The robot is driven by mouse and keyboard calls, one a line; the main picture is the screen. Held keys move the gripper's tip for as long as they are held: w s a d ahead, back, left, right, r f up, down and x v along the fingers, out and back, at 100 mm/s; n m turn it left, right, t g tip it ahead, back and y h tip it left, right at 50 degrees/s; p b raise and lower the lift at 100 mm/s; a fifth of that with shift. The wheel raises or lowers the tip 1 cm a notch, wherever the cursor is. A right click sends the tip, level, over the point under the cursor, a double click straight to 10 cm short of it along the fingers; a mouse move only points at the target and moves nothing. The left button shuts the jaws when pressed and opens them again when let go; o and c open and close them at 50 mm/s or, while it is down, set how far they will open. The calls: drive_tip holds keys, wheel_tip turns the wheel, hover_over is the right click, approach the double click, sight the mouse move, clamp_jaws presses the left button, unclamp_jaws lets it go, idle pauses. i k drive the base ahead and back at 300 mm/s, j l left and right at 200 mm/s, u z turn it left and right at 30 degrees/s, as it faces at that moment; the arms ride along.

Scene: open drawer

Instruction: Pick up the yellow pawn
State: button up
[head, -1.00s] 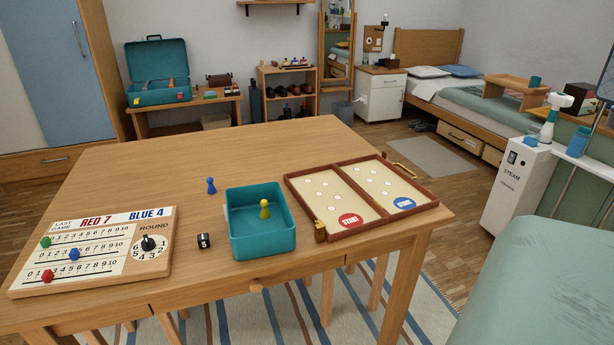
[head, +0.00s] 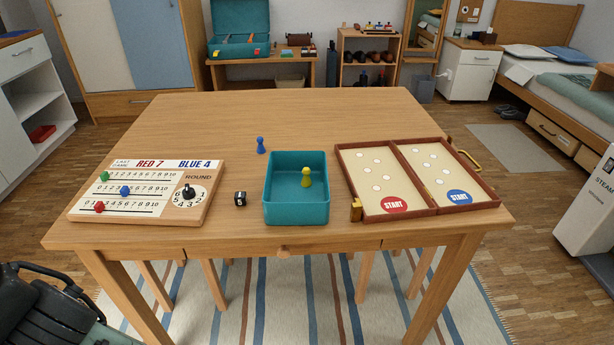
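The yellow pawn (head: 306,178) stands upright inside an open teal box (head: 296,217), toward its right side. The box sits near the front edge of the wooden table (head: 240,116). My gripper's fingers do not show in the head view. A dark, jointed shape (head: 42,312) at the lower left is probably part of my arm, and it is well away from the pawn.
A blue pawn (head: 261,145) stands behind the box. The table's back half is clear.

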sight(306, 182)
drive_tip(key=l+u, duration=0.2)
drive_tip(key=l, duration=1.05)
drive_tip(key=i, duration=0.5)
